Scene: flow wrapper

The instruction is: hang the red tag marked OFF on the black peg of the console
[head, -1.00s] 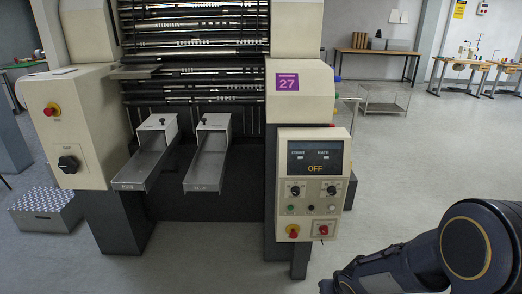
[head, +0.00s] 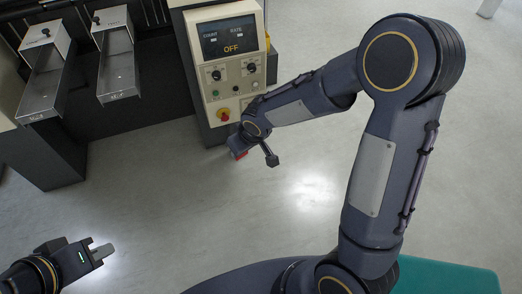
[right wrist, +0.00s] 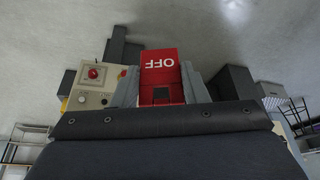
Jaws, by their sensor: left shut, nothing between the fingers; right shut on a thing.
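The red tag (right wrist: 160,65) marked OFF is between the fingers of my right gripper (right wrist: 158,90). Its lettering is upside down in the right wrist view. In the head view a small red part of the tag (head: 241,155) shows below my right gripper (head: 237,147), in front of and below the console (head: 229,57). A small black spot (head: 236,89) on the console's lower panel looks like the black peg, though it is too small to be sure. The tag is apart from it. My left gripper (head: 102,252) is shut and empty, low at the left.
My right forearm covers the console's lower right corner. Floor between the grippers is clear.

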